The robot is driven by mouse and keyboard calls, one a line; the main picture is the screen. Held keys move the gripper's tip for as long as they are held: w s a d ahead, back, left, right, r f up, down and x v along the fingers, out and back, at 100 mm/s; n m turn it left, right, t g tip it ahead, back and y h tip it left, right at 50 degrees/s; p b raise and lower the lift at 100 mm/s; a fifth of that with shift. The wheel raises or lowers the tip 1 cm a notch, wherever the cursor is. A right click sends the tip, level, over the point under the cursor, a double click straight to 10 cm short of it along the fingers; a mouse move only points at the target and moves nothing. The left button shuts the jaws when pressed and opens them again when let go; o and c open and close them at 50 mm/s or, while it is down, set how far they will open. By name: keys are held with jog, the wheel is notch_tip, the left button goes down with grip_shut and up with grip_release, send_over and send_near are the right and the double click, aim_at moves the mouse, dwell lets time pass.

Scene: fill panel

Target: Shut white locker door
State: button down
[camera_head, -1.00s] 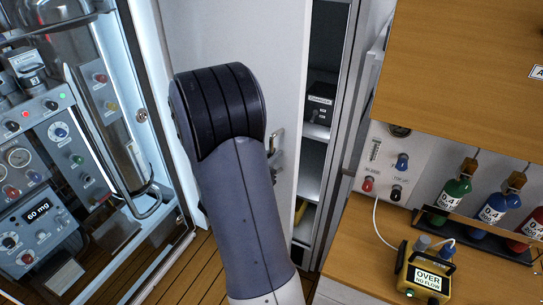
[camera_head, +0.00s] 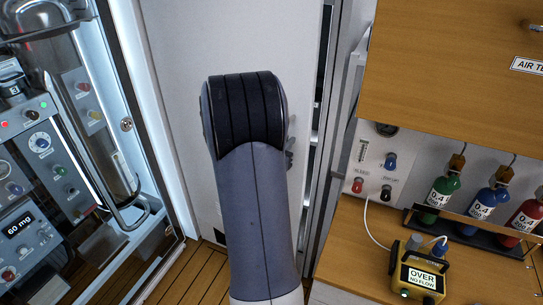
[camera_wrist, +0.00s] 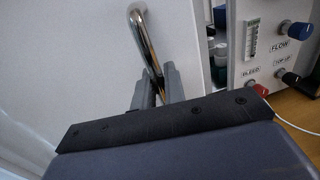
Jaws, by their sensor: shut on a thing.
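The white locker door (camera_head: 215,35) stands slightly ajar in the head view, with a narrow dark gap (camera_head: 322,90) along its right edge. In the wrist view the door (camera_wrist: 70,60) fills the left and middle, and its curved metal handle (camera_wrist: 143,35) runs down between the fingers. My gripper (camera_wrist: 157,88) is shut on the handle. In the head view my arm covers the middle of the door and hides most of the gripper and handle.
A glass-fronted chamber (camera_head: 125,150) with a lit frame stands at left. At right are a valve panel (camera_head: 375,165), a wooden counter (camera_head: 350,240), a yellow meter (camera_head: 418,275) and small coloured bottles (camera_head: 480,210). Wooden floor shows below the door.

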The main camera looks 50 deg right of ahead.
jog(key=w+d+b, duration=0.1)
jog(key=d+b, duration=0.1)
jog(key=d, duration=1.1)
jog(key=shift+w+r, duration=0.25)
jog(key=shift+w, duration=0.1)
jog(key=c, duration=1.9)
grip_release()
jog(key=shift+d, duration=0.1)
jog(key=shift+o, duration=0.9)
jog(key=shift+d+f, duration=0.1)
jog(key=shift+d, duration=0.05)
jog(key=shift+o, duration=0.6)
jog(key=shift+f, duration=0.1)
